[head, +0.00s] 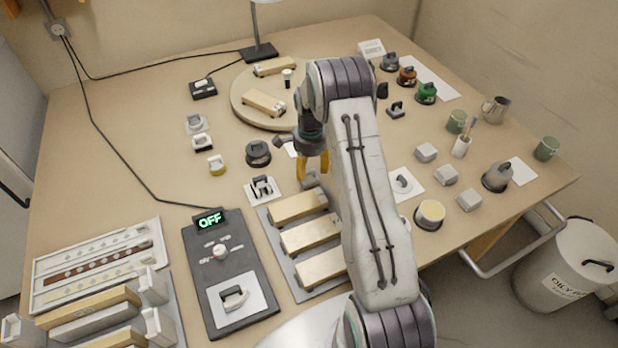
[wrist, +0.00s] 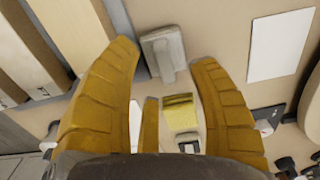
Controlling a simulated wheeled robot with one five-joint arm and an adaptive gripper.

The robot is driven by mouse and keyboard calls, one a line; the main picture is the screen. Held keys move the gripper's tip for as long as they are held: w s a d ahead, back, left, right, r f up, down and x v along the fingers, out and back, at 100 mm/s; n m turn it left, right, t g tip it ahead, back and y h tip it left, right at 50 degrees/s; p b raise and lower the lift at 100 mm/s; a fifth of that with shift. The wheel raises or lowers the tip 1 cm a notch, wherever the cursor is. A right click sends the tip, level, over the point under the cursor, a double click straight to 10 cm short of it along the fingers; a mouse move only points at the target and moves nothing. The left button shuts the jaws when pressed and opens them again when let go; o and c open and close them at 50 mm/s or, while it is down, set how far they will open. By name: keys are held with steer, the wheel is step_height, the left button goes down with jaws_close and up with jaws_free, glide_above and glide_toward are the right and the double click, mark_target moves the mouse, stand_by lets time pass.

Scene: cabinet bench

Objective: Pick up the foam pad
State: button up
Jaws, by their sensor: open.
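A small yellow block (wrist: 180,112), which looks like the foam pad, lies on the bench and shows between my gripper's fingers in the wrist view. I cannot make it out in the head view, where my arm covers part of the bench. My gripper (wrist: 170,70) is open, with its yellow fingers spread and nothing held. In the head view my gripper (head: 313,165) points down just behind the wooden blocks. Whether the fingers touch the yellow block, I cannot tell.
A grey piece with a raised tab (wrist: 162,50) lies close to the fingertips. Wooden blocks (head: 298,206) stand on a grey tray in front. A white card (wrist: 281,45) lies flat nearby. A round wooden board (head: 243,110) is at the back. Bare bench shows at left.

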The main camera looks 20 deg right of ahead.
mark_target(309, 177)
steer(key=shift+f, duration=1.45)
steer(key=shift+o, duration=0.3)
jaws_close()
